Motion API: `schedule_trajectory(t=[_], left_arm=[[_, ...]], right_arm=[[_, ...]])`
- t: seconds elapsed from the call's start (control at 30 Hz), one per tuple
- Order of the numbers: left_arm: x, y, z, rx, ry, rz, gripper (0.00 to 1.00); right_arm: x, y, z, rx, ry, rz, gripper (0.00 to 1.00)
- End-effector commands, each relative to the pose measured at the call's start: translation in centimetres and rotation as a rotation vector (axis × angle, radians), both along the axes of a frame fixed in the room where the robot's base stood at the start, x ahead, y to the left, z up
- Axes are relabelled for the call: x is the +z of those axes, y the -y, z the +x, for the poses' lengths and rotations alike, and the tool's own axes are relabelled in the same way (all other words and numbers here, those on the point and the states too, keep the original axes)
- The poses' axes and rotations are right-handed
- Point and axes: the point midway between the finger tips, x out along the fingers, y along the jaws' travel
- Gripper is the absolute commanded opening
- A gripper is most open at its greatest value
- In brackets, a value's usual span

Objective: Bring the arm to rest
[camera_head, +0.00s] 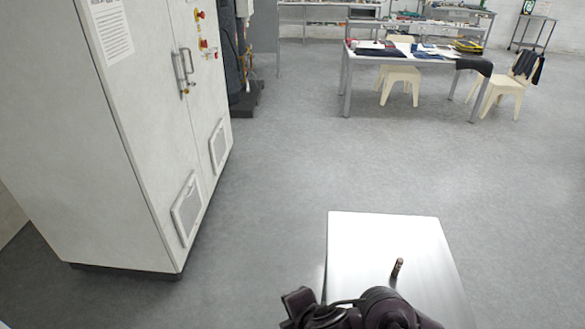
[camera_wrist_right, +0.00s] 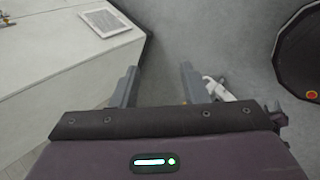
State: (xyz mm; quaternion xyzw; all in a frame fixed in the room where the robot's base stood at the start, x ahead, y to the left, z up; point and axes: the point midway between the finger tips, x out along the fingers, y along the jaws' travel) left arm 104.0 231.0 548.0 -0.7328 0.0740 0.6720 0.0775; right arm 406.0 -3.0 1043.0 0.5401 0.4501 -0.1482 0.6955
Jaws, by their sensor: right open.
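My right gripper (camera_wrist_right: 158,84) shows in the wrist view with its two grey fingers spread apart and nothing between them. The grey floor lies beyond the fingers. In the head view, dark links of my arm show at the bottom edge, in front of the lower part of a metal-topped table; the fingers cannot be made out there. My left gripper is in neither view.
A tall white cabinet (camera_head: 120,150) stands at the left; it also shows in the wrist view (camera_wrist_right: 70,75). The metal-topped table (camera_head: 385,240) bears a small brownish upright piece (camera_head: 397,267). A work table (camera_head: 345,80) and chairs stand far back. Open floor lies between.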

Motion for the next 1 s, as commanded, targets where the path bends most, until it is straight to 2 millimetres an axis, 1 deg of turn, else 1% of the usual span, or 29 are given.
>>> schedule_trajectory(t=[0.03, 0.07, 0.1, 0.17, 0.23, 0.27, 0.3, 0.37, 0.4, 0.5, 0.67, 0.8, 0.87, 0.9, 0.97, 1.0], left_arm=[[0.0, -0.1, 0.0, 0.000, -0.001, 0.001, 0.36], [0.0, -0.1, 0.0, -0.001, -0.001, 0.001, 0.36], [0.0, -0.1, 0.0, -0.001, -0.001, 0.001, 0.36], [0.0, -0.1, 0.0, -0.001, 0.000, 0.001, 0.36], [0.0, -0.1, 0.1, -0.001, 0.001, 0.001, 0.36], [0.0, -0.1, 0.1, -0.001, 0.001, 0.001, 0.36], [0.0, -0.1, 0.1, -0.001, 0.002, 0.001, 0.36], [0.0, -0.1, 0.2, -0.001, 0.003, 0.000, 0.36], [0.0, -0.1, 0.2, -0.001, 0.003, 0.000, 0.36], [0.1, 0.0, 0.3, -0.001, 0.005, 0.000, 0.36], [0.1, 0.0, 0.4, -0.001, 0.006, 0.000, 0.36], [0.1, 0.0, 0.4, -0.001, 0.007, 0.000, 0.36], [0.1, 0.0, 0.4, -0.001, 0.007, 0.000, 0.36], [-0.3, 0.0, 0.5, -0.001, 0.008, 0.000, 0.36], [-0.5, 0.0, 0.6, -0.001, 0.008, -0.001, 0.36], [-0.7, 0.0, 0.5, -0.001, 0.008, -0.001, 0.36]], right_arm=[[1.0, -1.0, -0.6, -0.094, -0.031, 0.104, 0.41], [1.7, -1.2, -0.6, -0.160, -0.046, 0.160, 0.41], [2.5, -1.1, -0.5, -0.252, -0.070, 0.231, 0.41], [3.4, -0.3, -0.3, -0.401, -0.112, 0.327, 0.41], [3.8, 1.5, -0.3, -0.587, -0.170, 0.425, 0.41], [3.8, 2.5, -0.3, -0.669, -0.196, 0.458, 0.41], [3.7, 3.9, -0.4, -0.773, -0.229, 0.498, 0.41], [3.3, 6.0, -0.8, -0.917, -0.273, 0.543, 0.41], [2.9, 7.4, -1.2, -1.001, -0.300, 0.563, 0.41], [1.9, 10.5, -2.3, -1.190, -0.356, 0.599, 0.41], [0.4, 14.7, -4.8, -1.441, -0.426, 0.626, 0.41], [-0.9, 18.0, -7.4, -1.638, -0.474, 0.631, 0.41], [-1.4, 19.3, -8.6, -1.719, -0.492, 0.627, 0.41], [-2.9, 19.2, -8.1, -1.716, -0.495, 0.622, 0.41], [-4.8, 19.0, -7.6, -1.711, -0.497, 0.616, 0.41], [-6.1, 19.0, -7.3, -1.711, -0.499, 0.613, 0.41]])
